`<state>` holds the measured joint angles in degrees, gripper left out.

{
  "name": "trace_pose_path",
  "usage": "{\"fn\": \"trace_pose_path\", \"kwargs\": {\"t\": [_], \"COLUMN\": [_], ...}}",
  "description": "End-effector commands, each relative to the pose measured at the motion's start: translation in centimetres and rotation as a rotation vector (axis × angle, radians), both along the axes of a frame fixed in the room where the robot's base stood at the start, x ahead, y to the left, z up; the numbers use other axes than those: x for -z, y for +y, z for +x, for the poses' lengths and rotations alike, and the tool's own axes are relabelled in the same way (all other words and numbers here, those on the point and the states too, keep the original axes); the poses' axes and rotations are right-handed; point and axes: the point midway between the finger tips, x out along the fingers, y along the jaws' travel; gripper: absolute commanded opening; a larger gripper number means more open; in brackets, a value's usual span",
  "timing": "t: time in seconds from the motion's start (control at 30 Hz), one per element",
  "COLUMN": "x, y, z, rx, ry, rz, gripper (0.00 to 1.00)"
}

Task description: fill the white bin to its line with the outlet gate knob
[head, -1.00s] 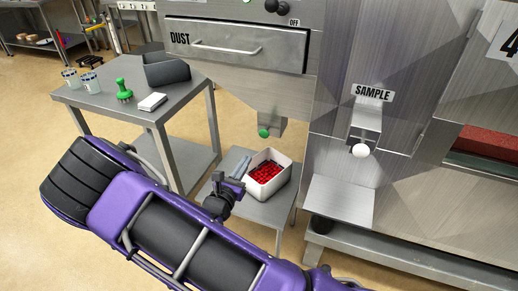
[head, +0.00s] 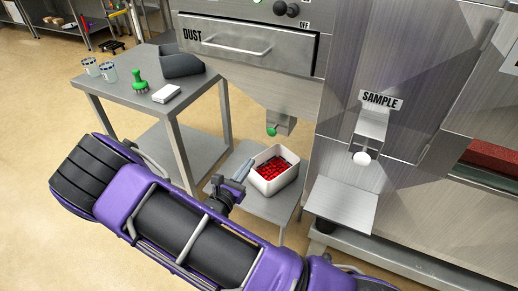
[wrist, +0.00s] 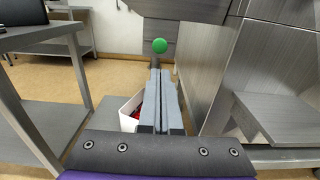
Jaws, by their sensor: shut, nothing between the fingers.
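The green outlet gate knob (head: 272,132) sits on the small metal outlet under the dust hopper; it also shows in the wrist view (wrist: 159,46), just beyond my fingertips. The white bin (head: 284,186) stands below the outlet on a low grey stand, with red pieces inside. Its fill line cannot be made out. My gripper (head: 246,164) is shut and empty, left of the bin and lower than the knob. In the wrist view my fingers (wrist: 160,74) lie together, pointing toward the knob and hiding part of the bin (wrist: 127,112).
A grey table (head: 128,91) at left holds two cups, a green-handled brush (head: 139,82), a white block (head: 167,94) and a dark scoop (head: 184,64). The sample spout's white knob (head: 361,158) and a metal shelf (head: 341,204) are at right.

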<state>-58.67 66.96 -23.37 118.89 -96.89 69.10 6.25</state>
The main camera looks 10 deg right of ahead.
Motion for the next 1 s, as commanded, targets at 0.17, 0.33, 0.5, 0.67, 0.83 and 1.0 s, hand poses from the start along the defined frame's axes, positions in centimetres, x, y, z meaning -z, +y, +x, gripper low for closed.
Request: {"fn": "trace_pose_path", "kwargs": {"t": [0.17,0.33,0.5,0.67,0.83,1.0], "x": [0.0,0.0,0.0,0.0,0.0,0.0], "y": [-1.8,-4.0,-6.0,-7.3,-7.9,-8.0], "z": [2.3,5.3,8.1,9.9,10.8,10.9], "rx": [0.004,0.005,0.003,0.002,0.001,0.0], "ry": [-0.002,-0.002,-0.001,-0.001,-0.001,0.001], "rz": [-0.001,-0.001,-0.001,-0.001,-0.001,-0.001], "gripper": [0.0,0.0,0.0,0.0,0.0,0.0]}}
